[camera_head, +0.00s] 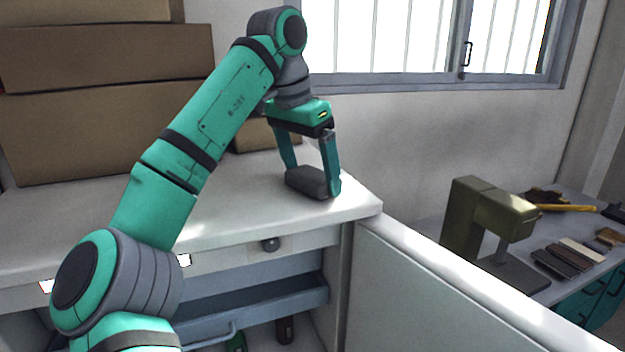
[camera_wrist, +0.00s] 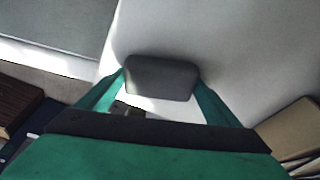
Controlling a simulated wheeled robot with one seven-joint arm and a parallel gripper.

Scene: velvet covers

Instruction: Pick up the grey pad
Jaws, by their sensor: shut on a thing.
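The grey pad (camera_head: 308,181) is a dark grey, rounded block at the right end of the white countertop (camera_head: 235,215). My gripper (camera_head: 312,185) reaches down from above with one finger on each side of the pad and is shut on it. In the wrist view the pad (camera_wrist: 160,78) sits between the two green fingertips (camera_wrist: 160,80). The pad is at or just above the counter surface; I cannot tell whether it still touches it.
Cardboard boxes (camera_head: 105,130) are stacked at the back left of the counter. An open drawer (camera_head: 250,305) is below the counter's front. A partition (camera_head: 440,290) runs to the right. Beyond it, an olive machine (camera_head: 480,215) and several small items stand on another bench.

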